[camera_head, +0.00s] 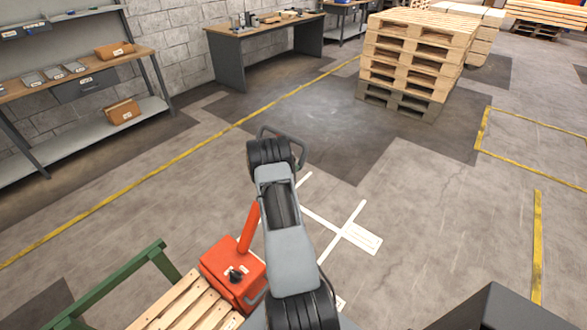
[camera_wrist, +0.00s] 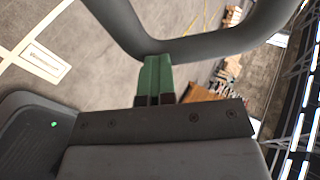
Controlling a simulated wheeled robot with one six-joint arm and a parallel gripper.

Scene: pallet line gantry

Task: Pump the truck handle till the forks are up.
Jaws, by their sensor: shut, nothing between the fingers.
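The truck's red pump body (camera_head: 232,270) stands at the bottom of the head view, with its orange-red shaft (camera_head: 250,228) rising behind my arm. The dark handle loop (camera_head: 299,150) shows past the end of my arm. In the wrist view the handle loop (camera_wrist: 215,42) curves across the top. My gripper (camera_wrist: 158,62) is shut, its green fingers together and empty, with the tips at the loop's bar. I cannot tell whether they touch it. My arm hides the gripper in the head view. The forks are not visible; a slatted wooden pallet (camera_head: 178,305) lies beside the pump body.
A green rail (camera_head: 115,285) stands at lower left. Shelving (camera_head: 85,70) and a workbench (camera_head: 262,32) line the wall. A pallet stack (camera_head: 410,60) stands at back right. Yellow lines and white marks (camera_head: 345,230) cross the open floor right of the truck.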

